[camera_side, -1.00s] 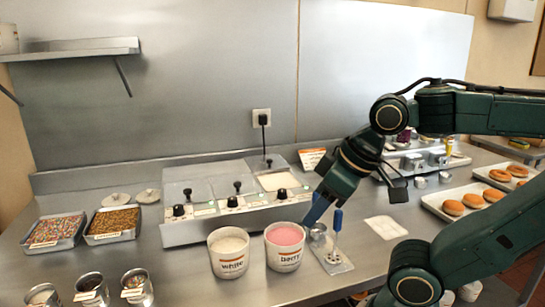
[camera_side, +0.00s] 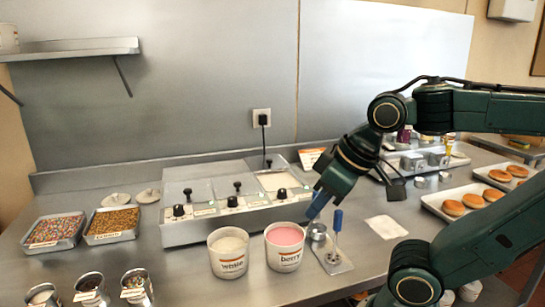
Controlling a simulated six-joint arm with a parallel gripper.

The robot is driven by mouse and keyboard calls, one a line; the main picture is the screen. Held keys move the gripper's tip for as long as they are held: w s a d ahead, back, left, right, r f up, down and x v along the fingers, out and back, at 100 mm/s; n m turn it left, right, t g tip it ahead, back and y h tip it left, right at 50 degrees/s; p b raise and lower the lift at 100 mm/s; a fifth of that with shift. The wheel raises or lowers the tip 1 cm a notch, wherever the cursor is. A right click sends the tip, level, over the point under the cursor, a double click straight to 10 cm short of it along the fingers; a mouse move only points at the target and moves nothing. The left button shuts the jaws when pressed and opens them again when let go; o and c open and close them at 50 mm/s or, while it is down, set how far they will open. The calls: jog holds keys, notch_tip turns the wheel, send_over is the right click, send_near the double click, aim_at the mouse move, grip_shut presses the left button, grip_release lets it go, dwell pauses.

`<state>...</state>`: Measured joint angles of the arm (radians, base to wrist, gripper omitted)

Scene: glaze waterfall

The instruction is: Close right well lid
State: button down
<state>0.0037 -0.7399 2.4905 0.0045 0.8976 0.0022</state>
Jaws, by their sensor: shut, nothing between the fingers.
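The glaze warmer (camera_side: 190,232) stands against the back wall with three wells in a row. Its left well lid (camera_side: 188,192) and middle well lid (camera_side: 228,187) lie flat over their wells. The right well (camera_side: 279,181) is uncovered and shows a pale cream surface. The right well lid (camera_side: 262,163) stands tilted up behind it, its dark knob facing forward. My gripper (camera_side: 311,217) points down with blue fingers, shut and empty. In the picture it is in front and to the right of the right well, beside the berry tub, apart from the lid.
A white tub (camera_side: 228,262) and a berry tub (camera_side: 285,258) stand before the warmer. A tool holder with a blue-handled tool (camera_side: 338,220) is right of my gripper. Sprinkle trays (camera_side: 112,236) are at left, a doughnut tray (camera_side: 440,200) at right. A plug and cord (camera_side: 263,121) hang behind the lid.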

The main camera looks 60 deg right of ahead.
jog(key=w+d+r+m+h, duration=0.2)
jog(key=w+d+r+m, duration=0.15)
jog(key=w+d, duration=0.55)
jog(key=w+d+r+m+h, duration=0.2)
jog(key=w+d+r+m, duration=0.15)
jog(key=w+d, duration=0.55)
jog(key=w+d+f+m+g+h, duration=0.1)
jog(key=w+d+f, duration=0.4)
jog(key=d, duration=0.6)
jog(key=w+d+f+m+g+h, duration=0.2)
jog(key=w+d+m, duration=0.4)
jog(key=d, duration=0.6)
notch_tip(320, 180, down, 3)
jog(key=shift+w+r+h, duration=0.1)
jog(key=shift+w+h, duration=0.5)
jog(key=shift+w, duration=0.45)
jog(key=x, duration=1)
jog(key=shift+s+a+f, duration=0.1)
jog(key=shift+s+a, duration=0.1)
jog(key=shift+a, duration=0.45)
jog(key=shift+s+a+f, duration=0.15)
jog(key=shift+s+a, duration=0.05)
jog(key=shift+a, duration=0.45)
jog(key=shift+s+a+f, duration=0.1)
jog(key=shift+s+a, duration=0.1)
jog(key=shift+a, duration=0.45)
